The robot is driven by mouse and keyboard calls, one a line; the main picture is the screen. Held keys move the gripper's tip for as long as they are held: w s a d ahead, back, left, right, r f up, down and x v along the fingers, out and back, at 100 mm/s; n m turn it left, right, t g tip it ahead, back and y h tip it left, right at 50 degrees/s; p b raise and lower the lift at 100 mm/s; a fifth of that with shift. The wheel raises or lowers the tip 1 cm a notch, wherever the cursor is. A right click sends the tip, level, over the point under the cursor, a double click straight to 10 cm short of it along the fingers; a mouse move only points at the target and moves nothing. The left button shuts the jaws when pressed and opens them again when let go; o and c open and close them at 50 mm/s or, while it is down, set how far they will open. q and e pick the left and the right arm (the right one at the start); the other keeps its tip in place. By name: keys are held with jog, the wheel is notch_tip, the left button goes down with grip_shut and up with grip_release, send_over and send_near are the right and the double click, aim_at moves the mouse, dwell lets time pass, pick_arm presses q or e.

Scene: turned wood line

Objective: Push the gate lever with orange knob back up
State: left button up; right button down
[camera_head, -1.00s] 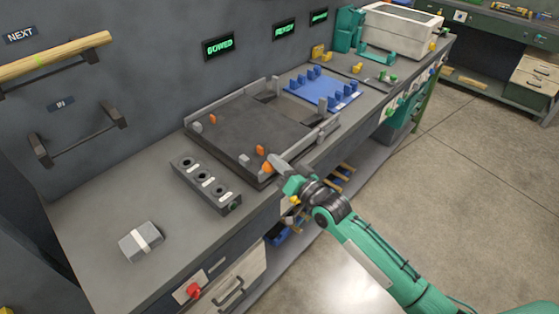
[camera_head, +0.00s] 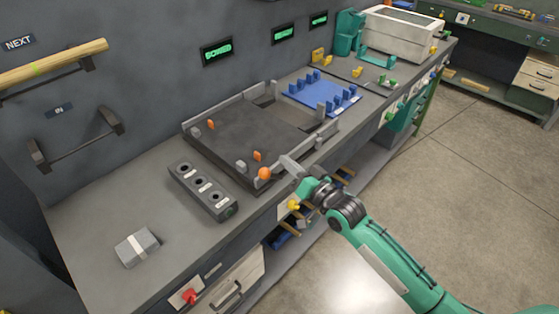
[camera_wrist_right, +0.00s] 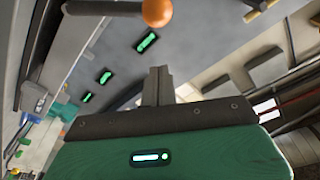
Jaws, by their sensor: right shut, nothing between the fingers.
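The gate lever's round orange knob (camera_head: 264,174) stands at the near front corner of the dark flat bed on the bench. The knob also shows at the top of the right wrist view (camera_wrist_right: 157,12), on the end of a grey bar (camera_wrist_right: 92,8). My right gripper (camera_head: 287,162) is just to the right of the knob, with a small gap seen between them in the head view. Its grey fingers are shut and empty, and they show together in the right wrist view (camera_wrist_right: 158,76). The lever's exact tilt is hard to tell. My left gripper is not in view.
The dark bed (camera_head: 235,140) has grey rails and small orange pegs. A blue fixture (camera_head: 322,92) is to the right. Open floor lies in front of the bench.

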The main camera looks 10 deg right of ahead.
jog(key=b+v, duration=0.1)
jog(key=v, duration=0.5)
jog(key=shift+s+a+r, duration=0.2)
jog(key=shift+s+a, duration=0.05)
